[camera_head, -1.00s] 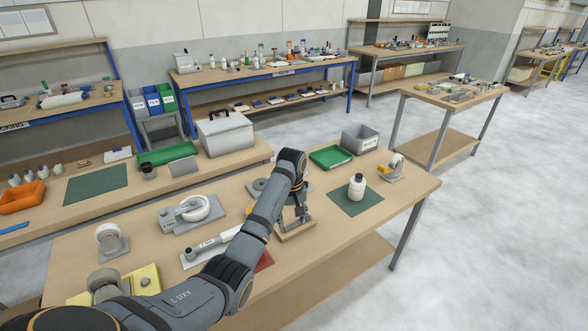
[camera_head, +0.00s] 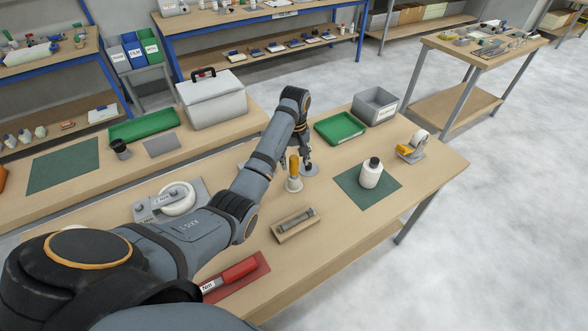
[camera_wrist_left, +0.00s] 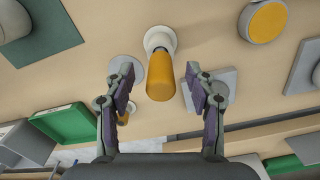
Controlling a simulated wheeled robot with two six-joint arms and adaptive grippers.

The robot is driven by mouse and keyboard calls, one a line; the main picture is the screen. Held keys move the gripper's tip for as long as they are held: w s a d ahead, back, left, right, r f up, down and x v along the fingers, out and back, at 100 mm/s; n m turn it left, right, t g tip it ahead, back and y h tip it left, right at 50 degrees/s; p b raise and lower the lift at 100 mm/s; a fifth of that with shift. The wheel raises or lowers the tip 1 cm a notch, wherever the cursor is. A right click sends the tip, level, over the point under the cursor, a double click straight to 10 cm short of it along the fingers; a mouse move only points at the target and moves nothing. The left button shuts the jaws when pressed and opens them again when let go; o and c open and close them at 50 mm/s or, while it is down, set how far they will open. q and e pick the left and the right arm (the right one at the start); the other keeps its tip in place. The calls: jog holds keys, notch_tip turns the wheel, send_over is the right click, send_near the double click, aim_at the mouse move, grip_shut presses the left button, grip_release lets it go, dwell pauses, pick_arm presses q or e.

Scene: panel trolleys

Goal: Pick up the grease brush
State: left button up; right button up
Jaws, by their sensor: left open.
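The grease brush (camera_head: 293,166) stands upright on the near table, its orange handle rising from a pale round pot or base (camera_head: 294,184). Its lower end is hidden. In the left wrist view the handle (camera_wrist_left: 160,78) points toward the camera, between and slightly beyond the fingertips. My left gripper (camera_head: 302,152) is beside and partly behind the handle in the head view, pointing down. In the wrist view its two fingers (camera_wrist_left: 162,88) are spread apart with the handle between their lines, and I see no contact. My right gripper is not in view.
A wooden block with a grey bar (camera_head: 296,225) lies nearer. A white bottle (camera_head: 371,173) on a green mat, a tape dispenser (camera_head: 412,147), a green tray (camera_head: 340,128) and a grey bin (camera_head: 375,105) stand to the right. A red-handled tool (camera_head: 235,273) lies in front.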

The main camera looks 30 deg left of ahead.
aim_at(294, 170)
pick_arm(q)
jog(key=shift+w+a+f, duration=0.2)
jog(key=shift+f, duration=0.6)
notch_tip(294, 170, down, 4)
jog(key=shift+a+r+p, duration=0.1)
jog(key=shift+p, duration=0.45)
jog(key=shift+w+f, duration=0.1)
jog(key=shift+f, duration=0.1)
jog(key=c, duration=0.4)
grip_shut()
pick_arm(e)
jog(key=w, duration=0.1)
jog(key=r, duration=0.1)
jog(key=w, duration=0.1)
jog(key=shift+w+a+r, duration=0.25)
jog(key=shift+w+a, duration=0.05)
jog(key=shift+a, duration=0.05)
